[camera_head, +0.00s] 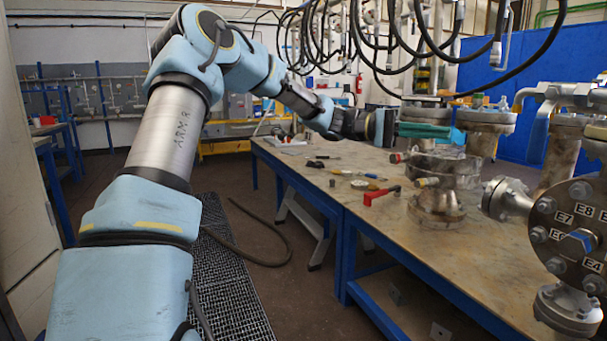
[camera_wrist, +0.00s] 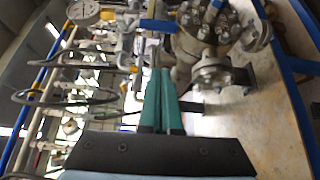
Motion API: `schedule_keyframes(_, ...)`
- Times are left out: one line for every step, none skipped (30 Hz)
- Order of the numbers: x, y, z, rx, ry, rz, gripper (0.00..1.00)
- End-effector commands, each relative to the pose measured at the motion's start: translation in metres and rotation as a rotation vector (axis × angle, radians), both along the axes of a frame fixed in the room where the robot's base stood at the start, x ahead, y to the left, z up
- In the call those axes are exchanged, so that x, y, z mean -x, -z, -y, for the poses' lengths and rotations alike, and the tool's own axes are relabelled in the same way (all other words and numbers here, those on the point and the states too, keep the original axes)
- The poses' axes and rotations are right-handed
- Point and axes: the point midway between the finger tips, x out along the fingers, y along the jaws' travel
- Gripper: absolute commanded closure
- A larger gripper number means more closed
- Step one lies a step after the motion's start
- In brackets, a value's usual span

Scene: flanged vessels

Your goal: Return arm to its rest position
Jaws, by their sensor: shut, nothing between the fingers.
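My blue-and-silver arm reaches from the lower left over the workbench (camera_head: 375,210) in the head view. My gripper (camera_head: 440,130) has green fingers that point right, above the bench and close to the flanged vessels. In the wrist view the two green fingers of my gripper (camera_wrist: 163,72) lie together with nothing between them. A flanged vessel (camera_head: 438,205) stands on the bench just below the gripper in the head view; I cannot tell the exact gap. Flanged pipework (camera_wrist: 212,72) shows beyond the fingers at the right in the wrist view.
A large flanged vessel (camera_head: 575,235) with labelled bolts stands at the right. Black hoses (camera_head: 425,45) hang above the bench near the arm. Floor left of the bench is mostly open, with a grating (camera_head: 228,280).

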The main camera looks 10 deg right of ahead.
Motion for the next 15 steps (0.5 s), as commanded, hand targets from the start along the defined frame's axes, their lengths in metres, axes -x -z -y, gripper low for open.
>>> schedule_keyframes(0.003, 0.009, -0.002, -0.039, -0.005, 0.013, 1.0)
schedule_keyframes(0.005, 0.018, -0.004, -0.075, -0.009, 0.026, 1.0)
schedule_keyframes(0.008, 0.034, -0.009, -0.136, -0.02, 0.05, 1.0)
schedule_keyframes(0.009, 0.048, -0.014, -0.192, -0.031, 0.071, 1.0)
schedule_keyframes(0.011, 0.064, -0.022, -0.254, -0.043, 0.095, 1.0)
schedule_keyframes(0.013, 0.087, -0.035, -0.347, -0.064, 0.133, 1.0)
schedule_keyframes(0.014, 0.104, -0.047, -0.419, -0.082, 0.163, 1.0)
schedule_keyframes(0.014, 0.121, -0.061, -0.492, -0.102, 0.194, 1.0)
schedule_keyframes(0.013, 0.143, -0.082, -0.586, -0.129, 0.236, 1.0)
schedule_keyframes(0.013, 0.157, -0.098, -0.654, -0.152, 0.267, 1.0)
schedule_keyframes(0.012, 0.171, -0.116, -0.719, -0.174, 0.298, 1.0)
schedule_keyframes(0.01, 0.186, -0.141, -0.801, -0.206, 0.34, 1.0)
schedule_keyframes(0.009, 0.196, -0.161, -0.861, -0.23, 0.368, 1.0)
schedule_keyframes(0.008, 0.205, -0.181, -0.917, -0.254, 0.398, 1.0)
schedule_keyframes(0.008, 0.215, -0.207, -0.988, -0.287, 0.439, 1.0)
